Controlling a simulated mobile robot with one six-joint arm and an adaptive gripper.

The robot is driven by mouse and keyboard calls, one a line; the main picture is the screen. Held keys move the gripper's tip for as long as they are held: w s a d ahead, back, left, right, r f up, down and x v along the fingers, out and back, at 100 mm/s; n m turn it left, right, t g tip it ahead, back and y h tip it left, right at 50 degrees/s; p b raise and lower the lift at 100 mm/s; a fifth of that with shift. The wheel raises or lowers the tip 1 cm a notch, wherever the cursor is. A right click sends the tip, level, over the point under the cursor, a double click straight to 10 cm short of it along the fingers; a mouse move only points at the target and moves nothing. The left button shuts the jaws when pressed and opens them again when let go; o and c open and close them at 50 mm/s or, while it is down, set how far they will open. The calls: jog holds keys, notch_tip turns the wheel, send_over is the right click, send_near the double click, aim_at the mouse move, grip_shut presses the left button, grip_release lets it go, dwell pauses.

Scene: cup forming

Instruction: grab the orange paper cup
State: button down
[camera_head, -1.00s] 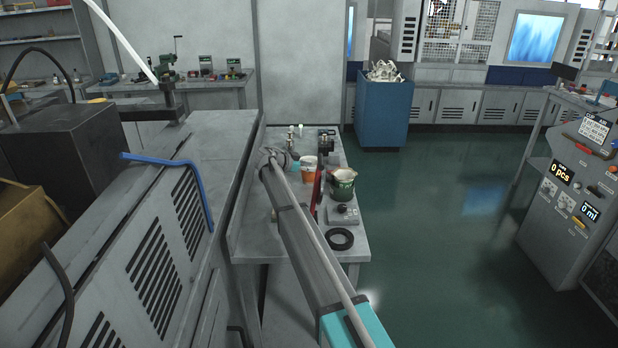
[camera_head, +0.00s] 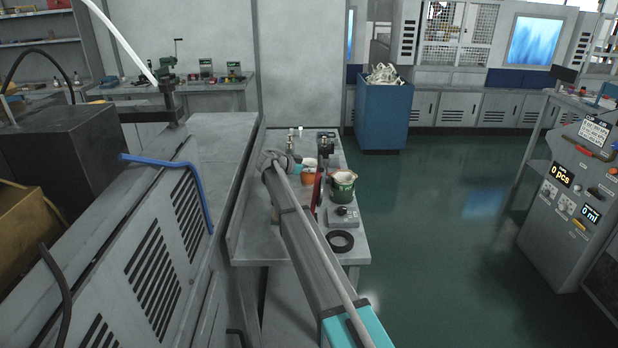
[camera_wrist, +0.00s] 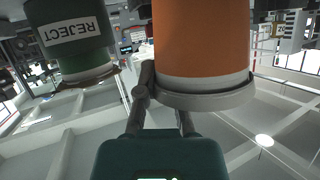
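The orange paper cup (camera_head: 308,179) stands on the narrow table, orange below with a pale rim. The wrist picture is upside down; there the cup (camera_wrist: 203,42) fills the upper middle, with its light rim low in the picture. My gripper (camera_head: 298,168) is at the cup's left side in the head view. In the wrist view one finger of my gripper (camera_wrist: 165,98) shows just left of the cup; the other runs behind the cup's rim. The tips are hidden, so I cannot tell whether they touch it or how far they are spread.
A green container (camera_head: 342,187) stands right of the cup; in the wrist view the green container (camera_wrist: 70,32) reads REJECT. A red upright object (camera_head: 317,190) is between it and my arm. A black ring (camera_head: 340,240) lies on the table (camera_head: 250,247). Small items stand behind the cup.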

jog(key=shift+r, duration=0.1)
dwell(0.4)
notch_tip(320, 180, up, 3)
jog(key=p, duration=0.2)
jog(key=shift+f+p, duration=0.2)
jog(key=shift+p, duration=0.2)
jog(key=s+d+r+p, duration=0.2)
jog(key=s+r+p, duration=0.8)
jog(key=s, duration=0.4)
jog(key=shift+a+r, duration=0.1)
